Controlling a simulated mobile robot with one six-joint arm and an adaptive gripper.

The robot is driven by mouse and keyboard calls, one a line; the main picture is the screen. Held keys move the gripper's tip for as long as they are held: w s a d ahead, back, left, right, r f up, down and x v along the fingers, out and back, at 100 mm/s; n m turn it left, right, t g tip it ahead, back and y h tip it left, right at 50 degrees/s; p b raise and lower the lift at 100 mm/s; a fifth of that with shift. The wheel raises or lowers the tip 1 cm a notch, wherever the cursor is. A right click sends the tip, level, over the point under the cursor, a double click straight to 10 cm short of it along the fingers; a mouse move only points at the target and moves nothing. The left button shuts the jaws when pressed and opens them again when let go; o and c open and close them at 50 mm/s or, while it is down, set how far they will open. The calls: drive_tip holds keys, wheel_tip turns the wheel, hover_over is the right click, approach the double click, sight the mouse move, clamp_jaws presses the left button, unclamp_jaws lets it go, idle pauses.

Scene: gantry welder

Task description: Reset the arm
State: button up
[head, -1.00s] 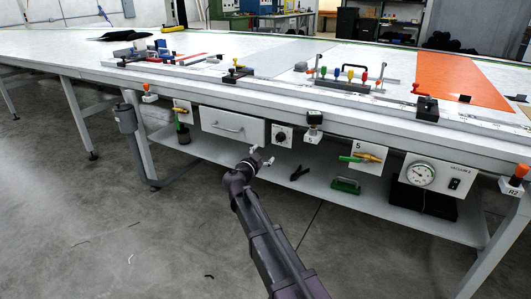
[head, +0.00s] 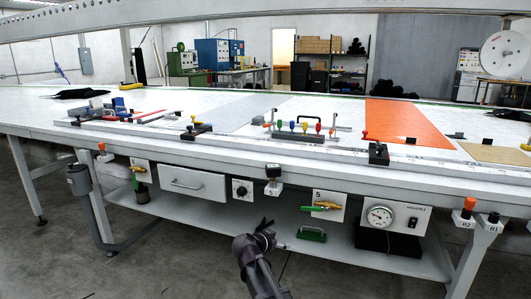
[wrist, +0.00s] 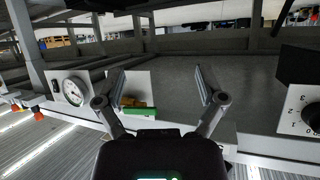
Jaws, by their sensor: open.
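My arm rises from the bottom of the head view, in front of the long work table (head: 150,152). My gripper (head: 268,232) is at the arm's upper end, low before the table's lower shelf, and looks small and dark there. In the wrist view my gripper (wrist: 160,80) has its two fingers spread wide apart with nothing between them. The wrist picture appears upside down. Behind the fingers it shows the table's front with the green-handled valve (wrist: 138,109) and the vacuum gauge (wrist: 74,91).
The table front carries a drawer (head: 192,184), a rotary knob (head: 241,190), a valve panel (head: 325,206) and a gauge box (head: 393,220). Clamps and an orange sheet (head: 405,122) lie on top. Grey floor is open at lower left.

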drive_tip(key=s+d+f+n+g+y, duration=0.35)
drive_tip(key=s+d+f+g, duration=0.35)
drive_tip(key=s+d, duration=0.5)
drive_tip(key=s+f+n+g+y, duration=0.3)
drive_tip(key=s+n+y, duration=0.2)
drive_tip(key=s, duration=0.7)
wheel_tip(320, 180, up, 34)
drive_tip(key=p, duration=3.4)
drive_tip(key=shift+d, duration=0.3)
drive_tip(key=shift+h, duration=0.25)
